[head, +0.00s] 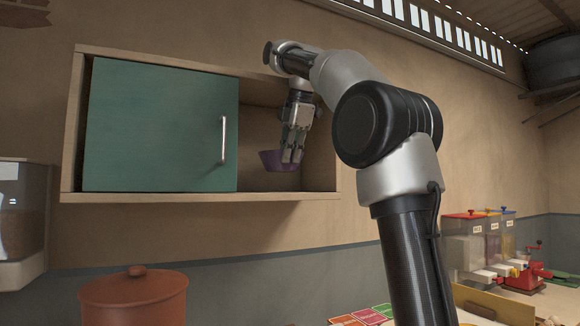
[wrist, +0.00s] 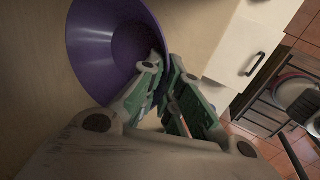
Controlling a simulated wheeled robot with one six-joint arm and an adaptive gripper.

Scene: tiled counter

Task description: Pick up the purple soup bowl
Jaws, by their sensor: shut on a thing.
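The purple soup bowl (head: 272,161) is in the open right part of the wall cupboard in the head view. In the wrist view the bowl (wrist: 110,45) fills the upper left, and its right-hand rim lies at the fingers. My gripper (head: 292,156) reaches down into the cupboard from above and is shut on the rim of the bowl. In the wrist view my gripper (wrist: 165,88) has its green-padded fingertips close together at the rim. Whether the bowl's base touches the shelf is hard to tell.
The wooden cupboard (head: 200,198) has a green door (head: 160,125) with a metal handle covering its left part. A lidded terracotta pot (head: 135,298) stands below. Dispensers (head: 470,245) stand at the right. A white cabinet front (wrist: 245,50) and a rack show in the wrist view.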

